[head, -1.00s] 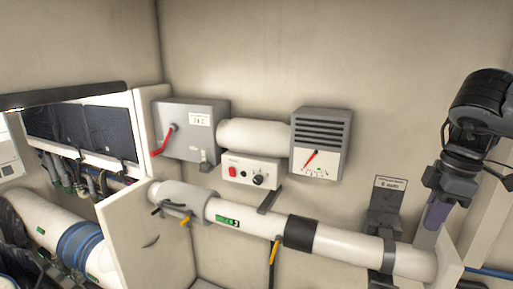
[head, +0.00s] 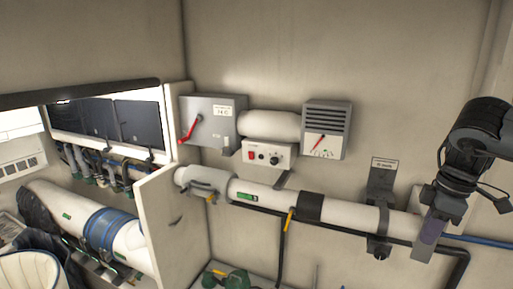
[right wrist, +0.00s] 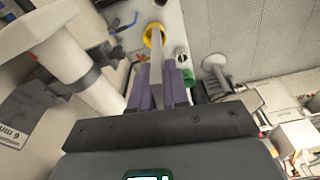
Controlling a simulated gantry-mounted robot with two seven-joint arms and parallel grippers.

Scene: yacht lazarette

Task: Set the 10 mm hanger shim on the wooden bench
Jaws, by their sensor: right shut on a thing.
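My right gripper (head: 432,228) is shut on the shim, a flat pale-grey bar (head: 422,250). The bar hangs below the dark purple fingers, near the right end of the white pipe. In the right wrist view the purple fingers (right wrist: 158,88) clamp the grey bar (right wrist: 156,62), which points away from the camera. No marking can be read on the bar. I cannot make out a wooden bench in either view. My left gripper is not in view.
The white pipe (head: 270,196) runs along the wall, with a dark bracket (head: 380,190) near its right end. A white panel (head: 165,215) stands at left. A green item (head: 237,278) lies on a low surface. Wall boxes hang above the pipe.

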